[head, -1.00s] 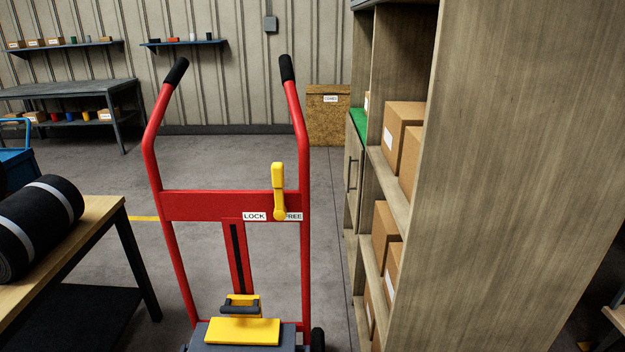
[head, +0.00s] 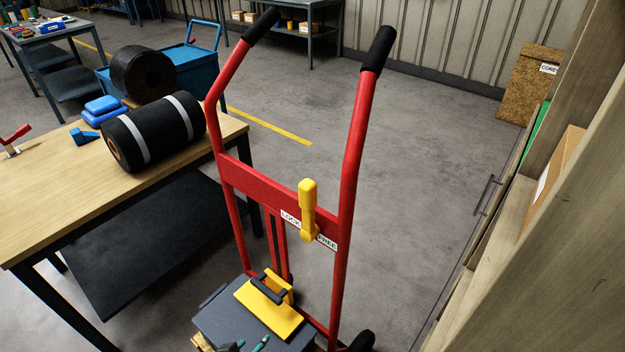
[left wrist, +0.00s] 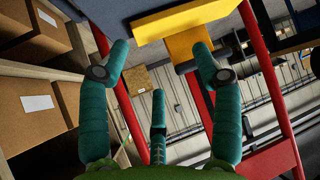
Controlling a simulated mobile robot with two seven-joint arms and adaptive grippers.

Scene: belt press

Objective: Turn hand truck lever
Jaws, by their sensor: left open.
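The red hand truck (head: 257,187) stands upright in the middle of the head view, with black handle grips. Its yellow lever (head: 308,208) points up from the crossbar, between the LOCK and FREE labels. My left gripper's teal fingertips (head: 249,346) show at the bottom edge of the head view, by the dark load on the truck and well below the lever. In the left wrist view my left gripper (left wrist: 160,75) is open, its fingers spread and empty. The truck's red frame (left wrist: 265,90) shows there, but I cannot make out the lever. My right gripper is not in view.
A yellow plate with a black handle (head: 268,307) lies on the truck's load. A wooden bench (head: 60,175) with a black roll (head: 155,130) stands left. A wooden shelf (head: 570,240) stands close on the right. Open floor lies behind the truck.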

